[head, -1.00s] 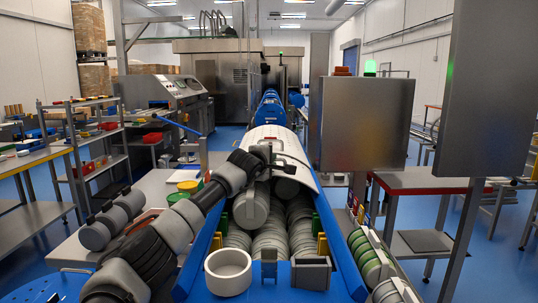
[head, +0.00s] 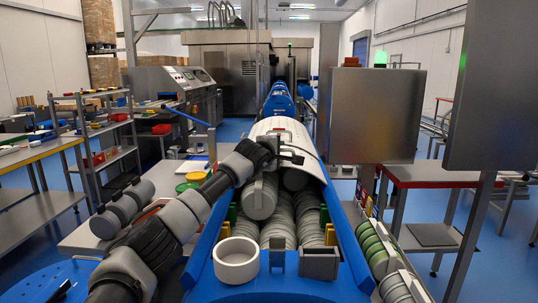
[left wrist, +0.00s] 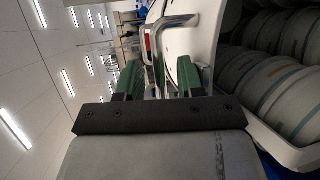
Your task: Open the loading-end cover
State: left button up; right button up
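The white curved loading-end cover (head: 310,154) lies over the far part of the blue trough in the head view. Stacks of grey tubs (head: 279,212) show in front of and under its near edge. My left gripper (head: 279,147) is at the top of the cover. In the left wrist view the cover (left wrist: 203,42) is close, with a bent metal handle (left wrist: 168,23) on it. My left gripper (left wrist: 158,68) has its two green fingers apart, and part of the handle runs between them. I cannot tell whether they touch it. My right gripper is out of view.
A grey cabinet (head: 372,115) stands right of the cover. Green and grey tubs (head: 376,250) line the right side. A shelf rack (head: 108,150) stands at left.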

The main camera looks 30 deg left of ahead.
pick_arm(q)
jog(key=b+v, duration=0.3)
jog(key=v, duration=0.7)
jog(key=shift+c, duration=0.4)
